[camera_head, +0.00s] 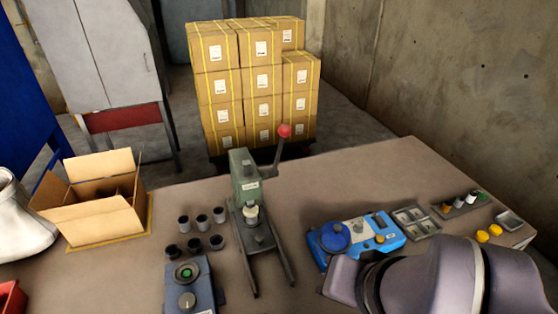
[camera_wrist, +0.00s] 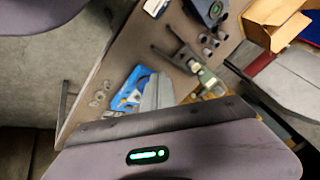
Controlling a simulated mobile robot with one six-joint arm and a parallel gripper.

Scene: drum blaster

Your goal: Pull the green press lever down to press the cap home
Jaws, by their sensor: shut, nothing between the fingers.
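The green press (camera_head: 245,178) stands on the workbench in the middle of the head view. Its grey lever (camera_head: 277,153) points up and to the right, with a red knob (camera_head: 284,130) at its end. A pale cap-like piece (camera_head: 251,211) sits under the press head; whether it is seated cannot be told. In the wrist view the press (camera_wrist: 208,80) is seen from above, tilted. My gripper (camera_wrist: 158,78) shows there as shut grey fingers, empty and apart from the press. In the head view my arm covers the lower right corner and the fingers are hidden.
A blue device (camera_head: 358,237) stands right of the press, with small trays (camera_head: 412,218) beyond it. Several dark cups (camera_head: 201,222) and a control box (camera_head: 188,286) stand to the left. An open carton (camera_head: 92,215) is farther left. Stacked boxes (camera_head: 258,85) stand behind the bench.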

